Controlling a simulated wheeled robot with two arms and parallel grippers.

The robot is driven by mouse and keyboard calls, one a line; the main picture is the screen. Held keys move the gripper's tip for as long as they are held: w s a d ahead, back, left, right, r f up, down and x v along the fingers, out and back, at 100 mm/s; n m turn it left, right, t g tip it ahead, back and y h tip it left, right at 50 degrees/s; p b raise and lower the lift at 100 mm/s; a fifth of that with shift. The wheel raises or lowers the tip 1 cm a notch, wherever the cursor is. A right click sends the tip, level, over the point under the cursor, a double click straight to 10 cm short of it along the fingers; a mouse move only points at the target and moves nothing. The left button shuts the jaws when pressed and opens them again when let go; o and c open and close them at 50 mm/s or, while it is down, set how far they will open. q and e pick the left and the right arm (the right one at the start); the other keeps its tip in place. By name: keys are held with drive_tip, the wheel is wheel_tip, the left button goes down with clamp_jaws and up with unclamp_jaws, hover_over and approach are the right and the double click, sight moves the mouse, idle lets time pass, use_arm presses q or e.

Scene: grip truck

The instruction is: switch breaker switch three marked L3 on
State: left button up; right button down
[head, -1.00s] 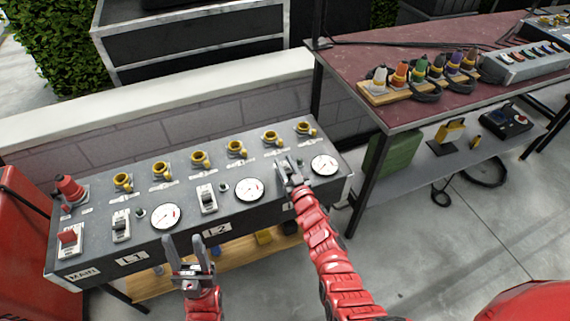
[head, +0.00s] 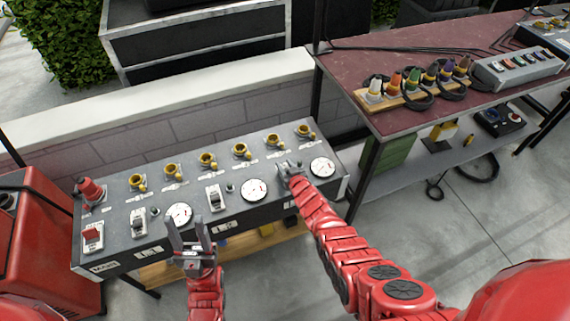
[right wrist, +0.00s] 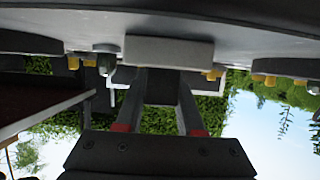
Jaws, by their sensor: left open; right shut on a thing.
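The grey breaker panel (head: 118,217) stands at the left, with a red main switch, switches L1 (head: 138,222) and L2 (head: 214,197), and round dials. The third switch, at the L3 place on the panel's right part, is mostly hidden by my right gripper (head: 290,168). In the right wrist view, a pale grey block (right wrist: 170,51), seemingly the L3 switch housing, stands out from the panel at my right gripper's (right wrist: 160,95) fingertips. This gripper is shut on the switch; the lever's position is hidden. My left gripper (head: 188,225) is open and empty in front of the panel, between L1 and L2.
Yellow sockets (head: 207,160) line the panel's back. A red cabinet (head: 40,240) stands at the left. A dark red table (head: 400,60) with coloured plugs (head: 411,83) stands at the right, over a lower shelf (head: 400,170). Open floor (head: 475,220) lies at the right.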

drive_tip(key=c, duration=0.5)
unclamp_jaws()
drive_tip(key=shift+s+d+r+p, duration=0.1)
drive_tip(key=shift+s+r+p, duration=0.15)
drive_tip(key=shift+p, duration=0.3)
drive_tip(key=p+v, duration=0.6)
drive_tip(key=shift+s+r, duration=0.1)
drive_tip(key=shift+r, duration=0.25)
drive_tip(key=shift+f+p+v, duration=0.15)
drive_tip(key=shift+p+v, duration=1.1)
drive_tip(key=shift+v, duration=1.35)
drive_tip(key=shift+f+p+v, duration=0.15)
drive_tip(key=shift+p+v, duration=1.05)
drive_tip(key=shift+v, duration=1.35)
drive_tip(key=shift+s+d, duration=0.1)
